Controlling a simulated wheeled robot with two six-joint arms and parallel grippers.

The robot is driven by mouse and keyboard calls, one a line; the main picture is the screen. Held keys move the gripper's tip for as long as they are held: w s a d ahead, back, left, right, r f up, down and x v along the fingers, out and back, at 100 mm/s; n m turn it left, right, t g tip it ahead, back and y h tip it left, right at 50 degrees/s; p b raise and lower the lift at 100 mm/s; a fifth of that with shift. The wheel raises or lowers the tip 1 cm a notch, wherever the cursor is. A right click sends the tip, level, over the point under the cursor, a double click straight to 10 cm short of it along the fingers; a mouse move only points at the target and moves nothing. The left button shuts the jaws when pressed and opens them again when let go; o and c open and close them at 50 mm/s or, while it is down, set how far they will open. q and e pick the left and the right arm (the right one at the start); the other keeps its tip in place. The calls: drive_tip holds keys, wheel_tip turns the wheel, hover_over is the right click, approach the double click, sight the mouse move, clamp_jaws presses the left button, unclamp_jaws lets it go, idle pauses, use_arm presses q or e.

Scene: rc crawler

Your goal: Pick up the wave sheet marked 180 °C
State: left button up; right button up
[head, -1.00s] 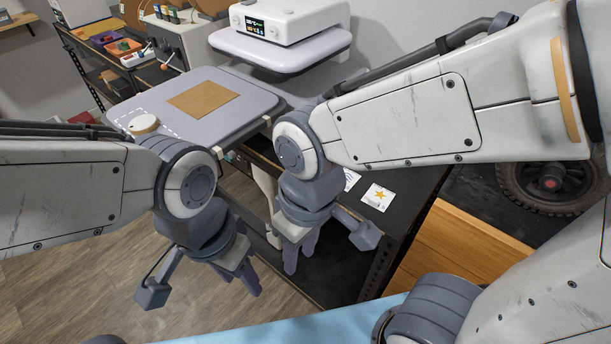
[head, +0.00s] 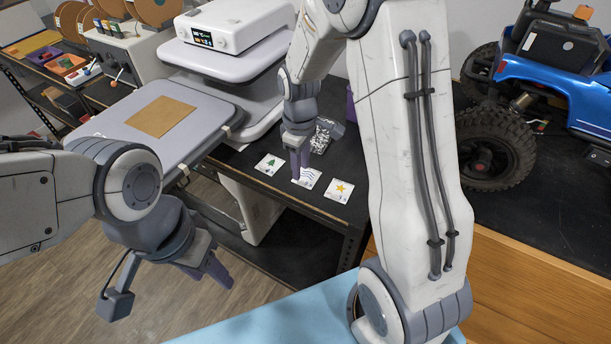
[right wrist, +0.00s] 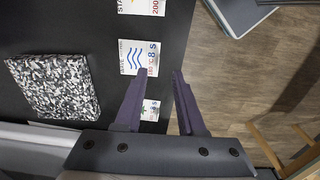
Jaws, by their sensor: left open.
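The wave sheet, a small white card with blue wavy lines, lies on the dark table between the tree and star sheets in the head view (head: 309,180). In the right wrist view (right wrist: 136,58) its print shows 8 s, and the temperature is too small to read surely. My right gripper (head: 298,176) points down over the wave sheet, partly covering it in the head view. In the right wrist view its fingers (right wrist: 158,76) are apart and empty, with one tip near the sheet's lower edge. My left gripper (head: 219,272) is open and empty, away from the table at lower left.
The tree sheet (head: 269,164) and star sheet (head: 340,190) lie on either side. The heat press (head: 215,100) with a brown sheet (head: 161,116) stands left. A blue crawler (head: 560,85) stands at right.

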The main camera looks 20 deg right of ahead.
sight(301, 181)
drive_tip(key=f+p, duration=0.1)
drive_tip(key=f, duration=0.4)
drive_tip(key=shift+w, duration=0.2)
drive_tip(key=shift+c, duration=0.3)
clamp_jaws()
